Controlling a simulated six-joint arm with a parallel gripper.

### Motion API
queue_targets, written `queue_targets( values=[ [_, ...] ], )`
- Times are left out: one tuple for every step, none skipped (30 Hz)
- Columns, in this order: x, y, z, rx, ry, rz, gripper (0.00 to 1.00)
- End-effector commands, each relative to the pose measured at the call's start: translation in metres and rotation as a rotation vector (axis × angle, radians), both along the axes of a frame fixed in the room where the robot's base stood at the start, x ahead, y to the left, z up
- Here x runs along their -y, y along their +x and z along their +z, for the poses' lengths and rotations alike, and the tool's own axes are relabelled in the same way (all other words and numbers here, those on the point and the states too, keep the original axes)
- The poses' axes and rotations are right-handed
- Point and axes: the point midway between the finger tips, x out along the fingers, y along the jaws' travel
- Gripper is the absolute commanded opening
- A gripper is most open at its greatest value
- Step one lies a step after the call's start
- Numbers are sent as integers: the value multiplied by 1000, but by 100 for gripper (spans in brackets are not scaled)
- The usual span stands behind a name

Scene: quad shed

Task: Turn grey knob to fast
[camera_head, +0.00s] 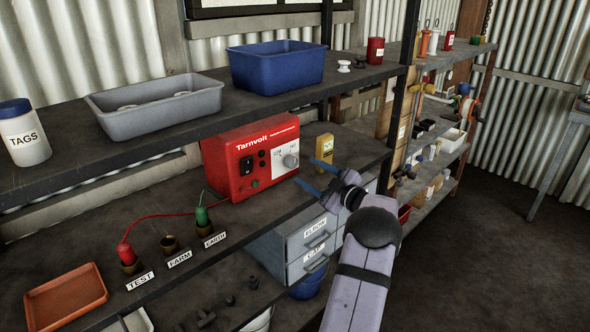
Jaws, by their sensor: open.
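The grey knob (290,161) is on the white front panel of a red Tarnvolt unit (225,170), which stands on the middle shelf. Small markings sit above the knob, but they are too small to read surely, and I cannot tell the knob's setting. My gripper (308,174) is open, with two blue fingers pointing left towards the unit. It is just right of the knob in the picture and appears apart from it. Nothing shows between the fingers.
A yellow box (325,148) stands right of the unit, close behind the upper finger. Red and green leads run to sockets labelled TEST (140,281), FARM and EARTH. The upper shelf (200,125) overhangs, with a grey tray (155,115) and blue tub (277,75). Grey drawers (300,250) are below.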

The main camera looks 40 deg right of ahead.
Motion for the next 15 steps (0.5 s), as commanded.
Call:
queue_targets(
  values=[
    [0,2,1,-1,0,1,51],
    [0,4,1,0,0,1,51],
    [0,7,1,0,-1,1,51],
    [0,9,1,-1,0,2,51],
    [0,12,0,-2,0,1,51],
    [0,17,1,-1,0,1,51],
    [0,20,1,-1,0,1,51],
    [0,24,1,0,1,1,51],
    [0,30,1,0,1,1,51],
    [0,34,1,-1,1,1,51],
    [1,37,1,0,0,0,51],
    [1,43,1,-1,0,1,51],
    [1,47,1,0,-1,1,51],
    [1,51,1,-1,0,1,51],
    [1,54,1,-1,0,-1,51]
  ],
)
